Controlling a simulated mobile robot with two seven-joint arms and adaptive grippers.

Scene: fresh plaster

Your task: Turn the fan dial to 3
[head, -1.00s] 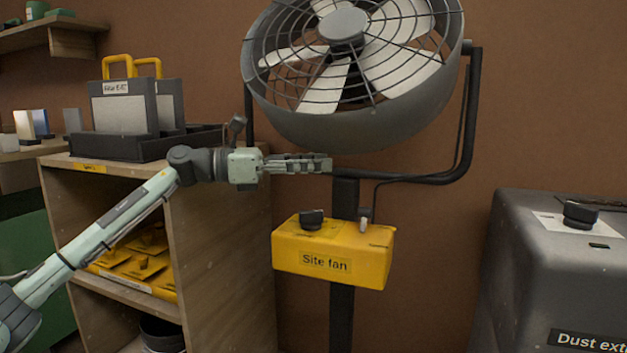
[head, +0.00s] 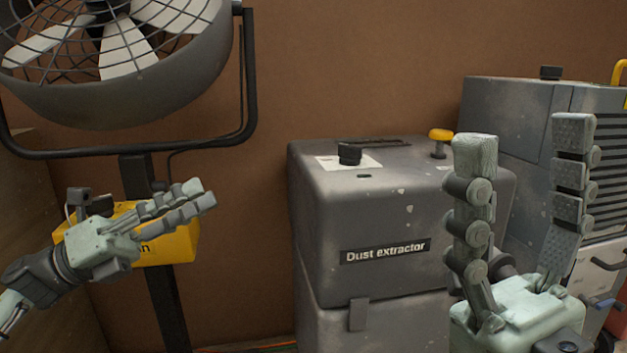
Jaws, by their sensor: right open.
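The fan (head: 120,80) stands at the left, with its yellow control box (head: 178,248) on the black post below it. My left gripper (head: 203,195) is in front of the box and covers much of its top and label. The fan dial is hidden behind this gripper, so its setting cannot be read. The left fingers point right and look close together, seen obliquely; nothing shows between them. Whether they touch the box or dial cannot be told. My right gripper (head: 522,150) is open and empty at the right, fingers pointing up, in front of the dust extractor.
A grey dust extractor (head: 375,215) with a black knob (head: 349,154) and a yellow button (head: 441,135) stands right of the fan. Another grey machine (head: 505,105) stands behind my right gripper. Bare wall shows between fan and extractor.

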